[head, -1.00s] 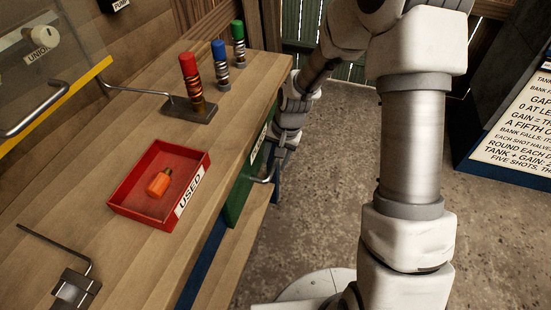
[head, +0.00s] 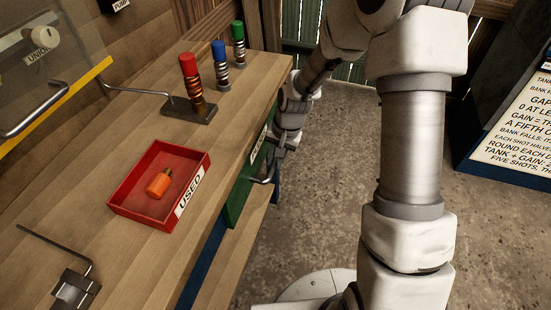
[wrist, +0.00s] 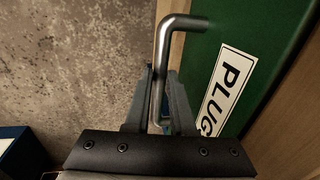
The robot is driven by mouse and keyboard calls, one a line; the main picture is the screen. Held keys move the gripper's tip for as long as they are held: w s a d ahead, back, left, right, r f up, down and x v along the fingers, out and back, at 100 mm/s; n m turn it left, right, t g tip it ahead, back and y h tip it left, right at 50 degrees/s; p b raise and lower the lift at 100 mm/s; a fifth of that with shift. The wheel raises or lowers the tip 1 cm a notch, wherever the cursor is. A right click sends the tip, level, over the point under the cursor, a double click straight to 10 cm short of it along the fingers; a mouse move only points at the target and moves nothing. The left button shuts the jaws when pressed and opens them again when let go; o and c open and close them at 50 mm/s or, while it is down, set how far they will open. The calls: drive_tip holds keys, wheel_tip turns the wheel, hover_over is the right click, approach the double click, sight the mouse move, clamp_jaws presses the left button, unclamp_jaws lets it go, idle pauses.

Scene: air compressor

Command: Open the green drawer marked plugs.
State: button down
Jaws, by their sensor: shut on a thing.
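The green drawer (head: 238,196) is set under the workbench top, its front facing the open floor. In the wrist view its green front (wrist: 233,28) carries a white label, partly cut off, reading "PLUG". Its metal bar handle (wrist: 163,62) stands out from the front. My gripper (wrist: 160,95) is shut on the handle, one finger on each side of the bar. I cannot tell from these views whether the drawer stands out from the bench.
On the workbench (head: 130,262) are a red tray (head: 128,212) marked "USED" with an orange plug (head: 159,184), and red, blue and green spring pieces (head: 190,72). The concrete floor (head: 325,185) beside the bench is clear.

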drive_tip(key=shift+d, duration=0.1)
idle(0.7)
drive_tip(key=s+d+p, duration=0.2)
drive_tip(key=s+d, duration=0.3)
drive_tip(key=d, duration=0.7)
drive_tip(key=s+d+p, duration=0.2)
drive_tip(key=s+d, duration=0.3)
drive_tip(key=d, duration=0.8)
drive_tip(key=shift+s, duration=0.15)
drive_tip(key=c, duration=0.8)
unclamp_jaws()
drive_tip(key=shift+o, duration=0.2)
drive_tip(key=shift+a, duration=0.1)
drive_tip(key=s+d+r+p, duration=0.1)
drive_tip(key=d+r+p, duration=0.2)
drive_tip(key=r, duration=1.4)
drive_tip(key=shift+s+p, duration=0.15)
drive_tip(key=shift+p, duration=0.5)
drive_tip(key=shift+d, duration=0.1)
